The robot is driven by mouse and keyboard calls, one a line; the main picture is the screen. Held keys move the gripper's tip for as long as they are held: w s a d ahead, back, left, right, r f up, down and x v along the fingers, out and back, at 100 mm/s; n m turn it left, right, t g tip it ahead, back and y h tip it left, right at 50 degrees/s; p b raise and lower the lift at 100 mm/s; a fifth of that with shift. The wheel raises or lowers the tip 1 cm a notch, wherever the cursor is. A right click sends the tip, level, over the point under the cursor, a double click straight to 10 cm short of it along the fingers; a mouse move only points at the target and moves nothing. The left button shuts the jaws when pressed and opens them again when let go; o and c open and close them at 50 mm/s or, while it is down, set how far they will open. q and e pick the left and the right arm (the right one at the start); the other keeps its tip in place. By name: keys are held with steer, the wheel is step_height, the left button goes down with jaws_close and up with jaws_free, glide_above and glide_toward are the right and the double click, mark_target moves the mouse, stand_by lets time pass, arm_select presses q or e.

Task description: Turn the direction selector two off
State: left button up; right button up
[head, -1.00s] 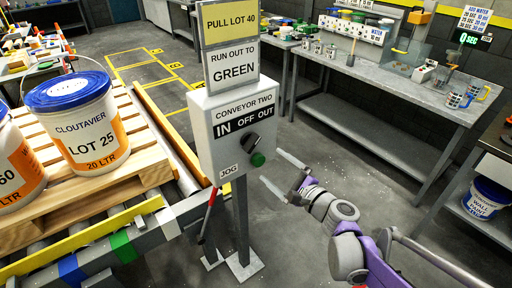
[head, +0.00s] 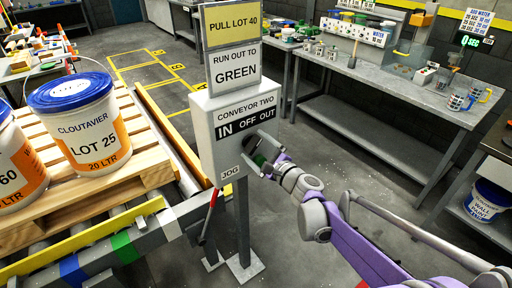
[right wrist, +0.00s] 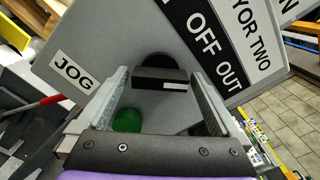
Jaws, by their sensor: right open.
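The direction selector is a black knob on the grey conveyor two control box (head: 205,150), under the IN, OFF and OUT label (head: 246,118). In the right wrist view the knob (right wrist: 152,73) has a white mark at its right end, on the side toward OUT. My right gripper (head: 260,147) is at the box face, open. In the wrist view its fingers stand on either side of the knob, apart from each other; whether they touch it I cannot tell. The green JOG button (right wrist: 127,120) shows below the knob, between the fingers. My left gripper is not in view.
A pallet (head: 147,166) with white and orange pails (head: 90,130) stands on the roller conveyor at the left. A red-handled lever (head: 213,200) is beside the box post. A grey workbench (head: 395,105) is at the back right. Open floor lies between box and bench.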

steer(key=c, duration=1.2)
steer(key=n+p, duration=0.1)
steer(key=n, duration=0.2)
steer(key=shift+r+n+p, duration=0.1)
steer(key=shift+n+p, duration=0.25)
steer(key=shift+n, duration=0.05)
steer(key=n+p, duration=0.1)
steer(key=n, duration=0.3)
steer(key=shift+n+p, duration=0.4)
